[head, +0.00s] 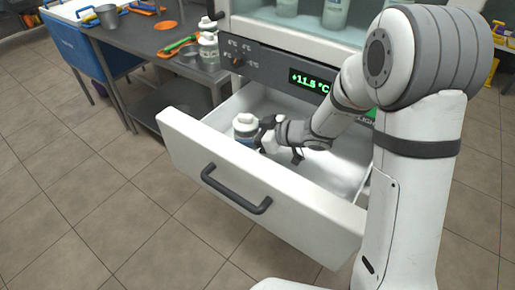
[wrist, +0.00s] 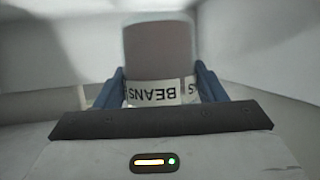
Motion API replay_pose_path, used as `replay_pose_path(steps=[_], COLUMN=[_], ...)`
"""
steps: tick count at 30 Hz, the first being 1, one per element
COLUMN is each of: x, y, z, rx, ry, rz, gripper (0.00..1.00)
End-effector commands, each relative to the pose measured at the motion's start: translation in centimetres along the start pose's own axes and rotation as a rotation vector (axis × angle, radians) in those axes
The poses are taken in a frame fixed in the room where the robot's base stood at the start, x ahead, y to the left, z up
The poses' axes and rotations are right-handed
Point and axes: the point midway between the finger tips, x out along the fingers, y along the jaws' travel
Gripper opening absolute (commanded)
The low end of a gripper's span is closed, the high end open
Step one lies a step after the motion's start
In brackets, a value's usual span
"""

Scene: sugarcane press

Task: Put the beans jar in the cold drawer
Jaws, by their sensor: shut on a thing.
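The beans jar (head: 246,127) is a pale jar with a white lid, upright inside the open cold drawer (head: 255,185). In the wrist view its label reads BEANS on the jar (wrist: 160,55), upside down in the picture. My gripper (head: 265,140) reaches into the drawer from the right and is shut on the jar; its blue fingers (wrist: 160,88) lie on both sides of the label. The drawer front hides the jar's base, so I cannot tell if it touches the drawer floor. The drawer is pulled well out and looks otherwise empty.
The cooler above the drawer has a display (head: 309,83) reading about +11.5 °C and bottles (head: 335,14) inside. A dark handle (head: 235,190) is on the drawer front. A metal table (head: 130,45) with jars (head: 209,48) and tools stands at left. The tiled floor in front is clear.

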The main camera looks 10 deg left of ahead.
Motion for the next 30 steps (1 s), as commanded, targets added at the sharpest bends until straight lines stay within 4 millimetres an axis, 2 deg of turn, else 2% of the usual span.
replay_pose_path(steps=[1,7,12,24,25,30], x=[0.3,0.9,1.9,2.1,2.1,2.1], y=[0.0,0.0,0.0,0.0,0.0,0.0], z=[0.7,2.0,4.3,4.8,4.8,4.8], rx=[0.001,0.001,0.001,-0.001,0.0,-0.001], ry=[0.001,0.002,0.0,0.002,0.001,0.001], rz=[-0.001,0.0,0.0,0.001,0.001,0.001], gripper=[0.28,0.28,0.28,0.28,0.65,0.78])
